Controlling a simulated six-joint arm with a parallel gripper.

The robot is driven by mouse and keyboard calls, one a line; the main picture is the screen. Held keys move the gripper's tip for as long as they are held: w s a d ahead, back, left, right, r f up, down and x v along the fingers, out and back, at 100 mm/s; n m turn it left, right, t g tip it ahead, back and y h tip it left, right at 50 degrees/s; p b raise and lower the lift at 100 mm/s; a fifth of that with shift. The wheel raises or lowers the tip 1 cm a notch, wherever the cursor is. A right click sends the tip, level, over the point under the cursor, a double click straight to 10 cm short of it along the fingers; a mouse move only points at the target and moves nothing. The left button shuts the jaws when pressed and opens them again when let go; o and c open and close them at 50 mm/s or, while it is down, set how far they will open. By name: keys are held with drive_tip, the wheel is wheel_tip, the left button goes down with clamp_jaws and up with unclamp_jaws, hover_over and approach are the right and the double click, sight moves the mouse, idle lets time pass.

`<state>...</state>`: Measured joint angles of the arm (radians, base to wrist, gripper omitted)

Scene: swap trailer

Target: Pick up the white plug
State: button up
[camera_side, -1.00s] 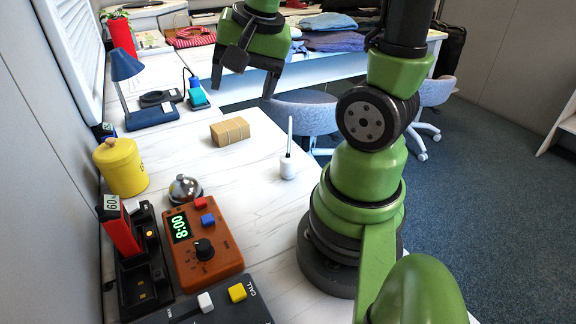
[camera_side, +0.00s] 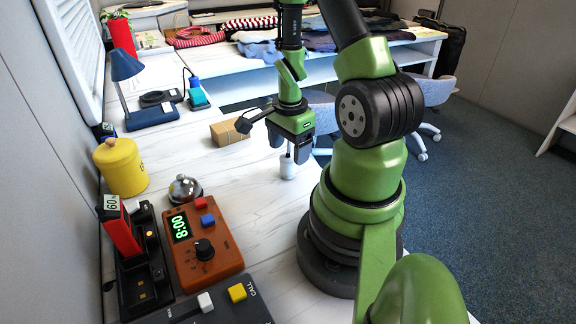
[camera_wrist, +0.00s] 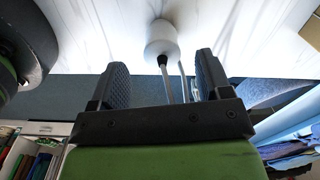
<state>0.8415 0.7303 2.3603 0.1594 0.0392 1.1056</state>
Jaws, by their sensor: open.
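The white plug (camera_side: 287,168) stands upright on the white table, left of my base. It is a small white cylinder with a dark collar and a thin stem, the stem mostly hidden by my gripper in the side view. My gripper (camera_side: 289,150) points down just above the plug, its fingers either side of the stem. In the wrist view, my gripper (camera_wrist: 162,78) is open, and the plug's white body (camera_wrist: 162,38) lies just beyond the fingertips. Its dark collar and thin stem reach back between the fingers. I see no finger touching it.
A cardboard box (camera_side: 230,132) sits close behind and left of my gripper. A bell (camera_side: 185,188), an orange timer box (camera_side: 205,245) and a yellow canister (camera_side: 120,167) stand further left. The table between the bell and the plug is clear.

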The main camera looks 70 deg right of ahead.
sight(289, 156)
drive_tip(key=shift+d+f, duration=0.15)
drive_tip(key=shift+f, duration=2.5)
drive_tip(key=c, duration=1)
